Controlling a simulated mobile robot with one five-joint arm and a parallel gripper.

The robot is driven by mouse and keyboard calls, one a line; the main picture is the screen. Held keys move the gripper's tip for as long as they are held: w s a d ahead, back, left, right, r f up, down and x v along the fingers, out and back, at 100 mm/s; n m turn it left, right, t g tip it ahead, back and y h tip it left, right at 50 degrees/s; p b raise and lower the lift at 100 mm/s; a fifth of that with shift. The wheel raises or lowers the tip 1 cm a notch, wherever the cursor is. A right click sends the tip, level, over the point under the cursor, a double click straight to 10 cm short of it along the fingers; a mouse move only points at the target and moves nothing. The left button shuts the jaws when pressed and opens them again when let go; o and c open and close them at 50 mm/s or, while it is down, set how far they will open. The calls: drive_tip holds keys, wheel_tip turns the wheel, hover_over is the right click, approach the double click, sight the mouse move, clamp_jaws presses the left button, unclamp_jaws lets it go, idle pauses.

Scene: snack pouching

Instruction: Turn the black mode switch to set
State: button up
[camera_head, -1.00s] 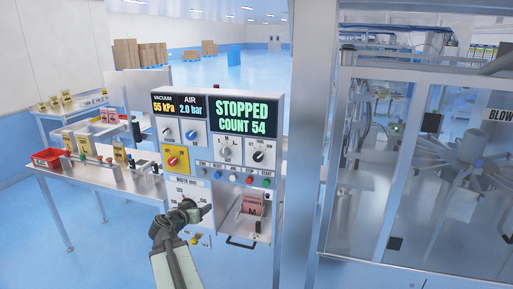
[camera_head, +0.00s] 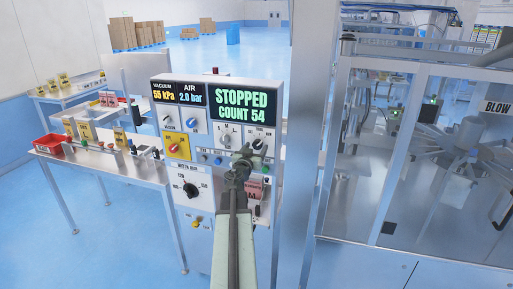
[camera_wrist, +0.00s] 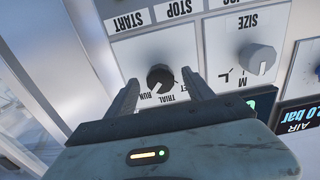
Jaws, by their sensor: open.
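The black mode switch (camera_wrist: 160,78) is a round knob on a white panel, upside down in the wrist view, with the labels RUN, TRIAL and SET on its gripper side. Its pointer direction is hard to tell. In the head view the black mode switch (camera_head: 259,144) is at the right of the control panel, partly beside my gripper (camera_head: 243,153). My gripper (camera_wrist: 159,76) is open, one finger on either side of the switch in the picture. I cannot tell whether the fingers touch it.
The grey size knob (camera_wrist: 258,58) is right of the switch in the wrist view. The display (camera_head: 243,104) reads STOPPED, COUNT 54. A width dial (camera_head: 190,190) sits lower left. A glass-walled machine (camera_head: 430,150) stands to the right.

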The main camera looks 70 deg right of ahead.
drive_tip(key=shift+w+d, duration=0.1)
drive_tip(key=shift+d, duration=0.6)
drive_tip(key=shift+c, duration=0.3)
